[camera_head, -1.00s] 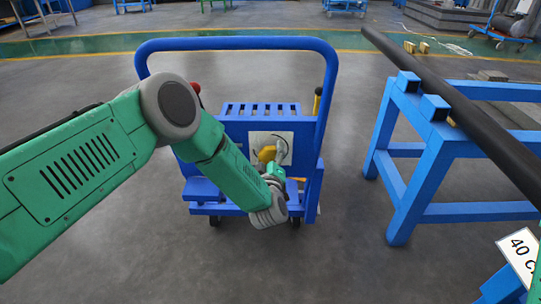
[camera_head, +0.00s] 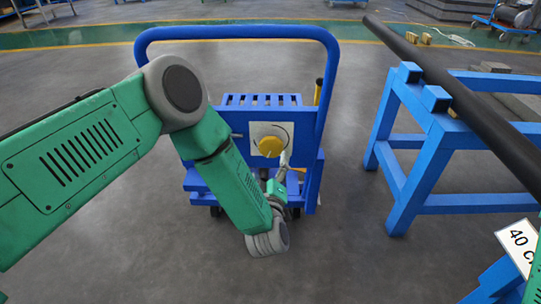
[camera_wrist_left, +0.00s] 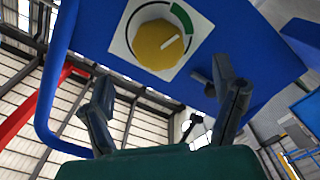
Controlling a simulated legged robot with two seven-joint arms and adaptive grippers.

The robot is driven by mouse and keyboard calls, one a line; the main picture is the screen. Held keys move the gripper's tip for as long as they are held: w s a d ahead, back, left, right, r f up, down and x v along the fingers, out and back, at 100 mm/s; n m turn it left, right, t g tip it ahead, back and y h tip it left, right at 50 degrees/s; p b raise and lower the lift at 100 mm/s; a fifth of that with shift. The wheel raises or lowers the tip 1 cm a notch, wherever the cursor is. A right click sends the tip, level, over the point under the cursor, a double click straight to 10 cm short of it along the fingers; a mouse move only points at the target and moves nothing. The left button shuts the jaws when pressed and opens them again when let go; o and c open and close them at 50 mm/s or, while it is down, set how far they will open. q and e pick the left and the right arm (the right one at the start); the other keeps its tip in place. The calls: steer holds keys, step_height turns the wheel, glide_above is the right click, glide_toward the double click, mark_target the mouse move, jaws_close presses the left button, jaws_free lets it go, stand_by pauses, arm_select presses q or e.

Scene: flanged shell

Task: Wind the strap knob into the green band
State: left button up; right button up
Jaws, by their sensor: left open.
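The yellow round strap knob (camera_head: 269,146) sits on a white square plate on the blue cart's panel. In the left wrist view the knob (camera_wrist_left: 157,45) has a white pointer line aimed to the upper right. The green band (camera_wrist_left: 182,18) is a short arc on the plate (camera_wrist_left: 122,42), up and right of the knob. The pointer aims near the band's lower end; I cannot tell if it lies within it. My left gripper (camera_head: 283,165) is open and empty, apart from the knob, just below it and to its right. Its fingers (camera_wrist_left: 168,98) spread below the knob in the wrist view.
The cart's blue push handle (camera_head: 237,33) arches above and around the panel. A blue trestle (camera_head: 440,150) bearing a long black pipe (camera_head: 450,90) stands at the right. A white sign (camera_head: 520,243) is at the lower right. The floor between cart and trestle is clear.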

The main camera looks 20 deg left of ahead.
arm_select(q)
steer(key=shift+v, duration=1.3)
steer(key=s+a+f+m+g+h+p, duration=0.25)
steer(key=s+m+g+p, duration=0.2)
steer(key=s, duration=0.45)
steer(key=s+a+f+m+g+h+p, duration=0.1)
steer(key=s+f+m+g+h+p, duration=0.3)
steer(key=s, duration=0.4)
steer(key=s+a+r+m+g+p, duration=0.1)
steer(key=s+a+g, duration=0.3)
steer(key=s, duration=0.5)
steer(key=s+a+r+m+g+y+p, duration=0.1)
steer(key=s+a+r+m+g, duration=0.1)
steer(key=s, duration=0.7)
steer(key=shift+s+a+r+m+g, duration=0.4)
steer(key=shift+a+m+g, duration=0.15)
steer(key=shift+a+g, duration=0.55)
steer(key=shift+w+d+f+y, duration=0.1)
steer(key=shift+y, duration=0.15)
